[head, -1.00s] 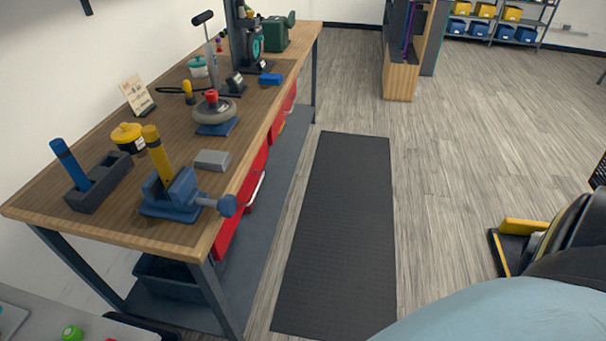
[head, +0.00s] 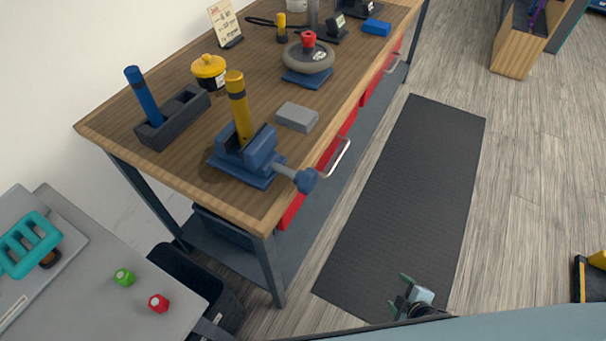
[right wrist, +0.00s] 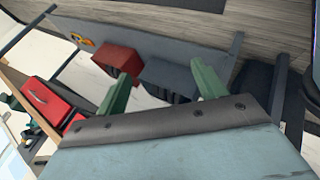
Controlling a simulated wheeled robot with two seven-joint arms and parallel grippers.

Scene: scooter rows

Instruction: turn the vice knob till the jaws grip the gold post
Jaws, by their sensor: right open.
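The blue vice (head: 248,160) stands near the front corner of the wooden workbench in the head view. The gold post (head: 239,105) stands upright, slightly tilted, between its jaws; I cannot tell whether they touch it. The blue vice knob (head: 306,180) is on the end of a grey screw and sticks out past the bench edge. My right gripper (head: 399,290) is low over the dark mat, well apart from the knob, open and empty. Its green fingers show spread in the right wrist view (right wrist: 160,88). My left gripper is not in view.
On the bench (head: 190,170) are a dark block with a blue post (head: 143,96), a yellow-lidded pot (head: 209,71), a grey block (head: 297,117) and a round weight (head: 308,58). A grey table (head: 90,290) stands at lower left. The mat (head: 410,190) beside the bench is clear.

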